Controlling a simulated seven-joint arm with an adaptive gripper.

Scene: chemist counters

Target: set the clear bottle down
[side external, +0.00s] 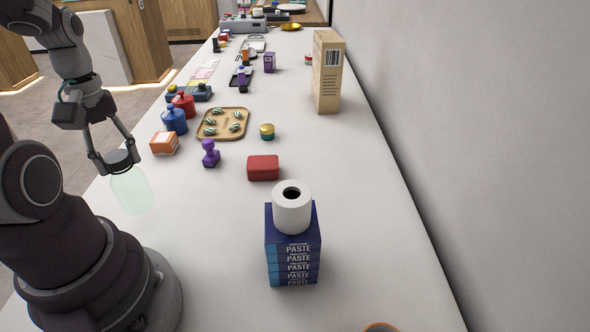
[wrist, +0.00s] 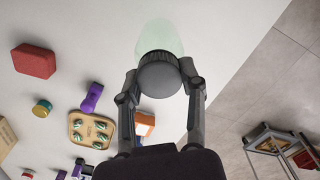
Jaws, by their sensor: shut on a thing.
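The clear bottle (side external: 132,190) is pale green and see-through with a dark cap. My gripper (side external: 120,160) is shut on its cap, at the left side of the counter in the side view. The bottle hangs below the fingers, slightly tilted. I cannot tell whether its base touches the counter (side external: 200,250). In the wrist view, the dark round cap sits between the fingertips of my gripper (wrist: 160,80), and the pale bottle body (wrist: 160,37) shows beyond it.
An orange box (side external: 164,143), a purple stamp (side external: 210,153) and a red case (side external: 263,168) stand nearby. Blue paste boxes (side external: 293,262) carry a white roll (side external: 292,210). A wooden tray (side external: 241,113) lies farther back. The counter's front middle is bare; its edge runs close to the bottle.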

